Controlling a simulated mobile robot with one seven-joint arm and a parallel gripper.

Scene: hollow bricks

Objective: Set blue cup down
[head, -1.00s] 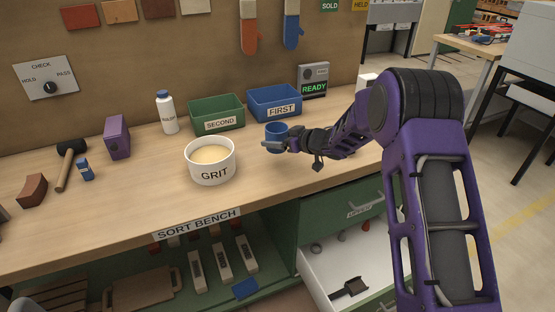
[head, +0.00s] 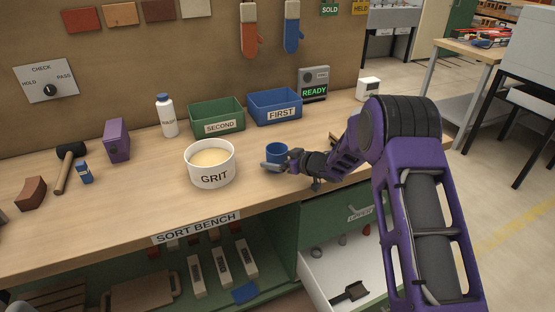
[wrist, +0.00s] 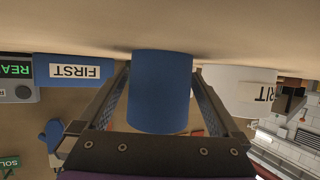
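The blue cup (head: 277,151) is upright at the bench top, right of the GRIT tub. My gripper (head: 277,166) is around it from the front right, low over the bench. In the upside-down wrist view, the blue cup (wrist: 160,92) fills the space between the two fingers of my gripper (wrist: 161,75), whose tips lie against its sides. Its base appears to meet the bench surface (wrist: 230,30), with a dark shadow beside it. The exact contact under the cup is hidden.
The white GRIT tub (head: 211,174) stands close left of the cup. The green SECOND bin (head: 217,128) and blue FIRST bin (head: 275,119) stand behind. A white bottle (head: 166,117) and purple box (head: 117,141) are further left. An open drawer (head: 335,264) lies below.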

